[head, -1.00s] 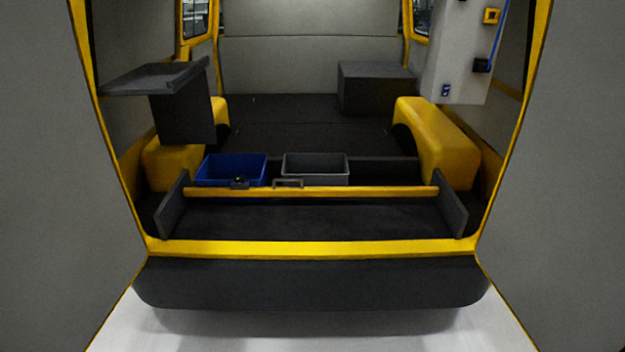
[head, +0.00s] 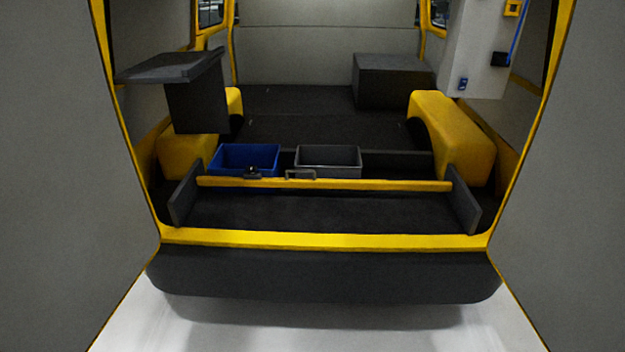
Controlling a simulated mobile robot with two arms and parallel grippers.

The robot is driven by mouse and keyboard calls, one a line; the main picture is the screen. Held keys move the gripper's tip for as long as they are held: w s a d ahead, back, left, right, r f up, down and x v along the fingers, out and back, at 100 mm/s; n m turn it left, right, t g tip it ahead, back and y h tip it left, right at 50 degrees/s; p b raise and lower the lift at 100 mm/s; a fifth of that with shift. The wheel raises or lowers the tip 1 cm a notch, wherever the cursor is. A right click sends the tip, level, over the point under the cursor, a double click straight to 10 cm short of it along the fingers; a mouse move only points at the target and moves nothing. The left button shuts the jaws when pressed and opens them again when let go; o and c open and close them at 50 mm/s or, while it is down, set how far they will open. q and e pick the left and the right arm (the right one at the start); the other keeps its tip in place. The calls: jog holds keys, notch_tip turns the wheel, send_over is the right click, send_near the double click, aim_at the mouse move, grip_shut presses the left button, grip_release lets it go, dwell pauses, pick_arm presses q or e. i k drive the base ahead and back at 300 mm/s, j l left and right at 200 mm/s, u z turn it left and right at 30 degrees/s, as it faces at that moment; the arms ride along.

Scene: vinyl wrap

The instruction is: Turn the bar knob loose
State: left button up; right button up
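A yellow bar (head: 380,185) runs across the load area of a van, between two dark upright end plates. A small dark knob (head: 252,171) sits on the bar left of its middle, in front of the blue bin. It is too small to tell how it is turned. A grey bracket-shaped handle (head: 300,174) stands on the bar just right of the knob. Neither of my grippers shows in the head view.
Behind the bar stand a blue bin (head: 249,154) and a grey bin (head: 330,156). Open grey doors (head: 55,180) flank the opening. A yellow sill (head: 330,240) and dark bumper (head: 325,275) lie in front. A dark shelf (head: 170,67) hangs left; the pale floor is clear.

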aim_at(252, 169)
jog(key=i+j+z, duration=0.25)
jog(key=i+j, duration=0.5)
jog(key=i, duration=0.1)
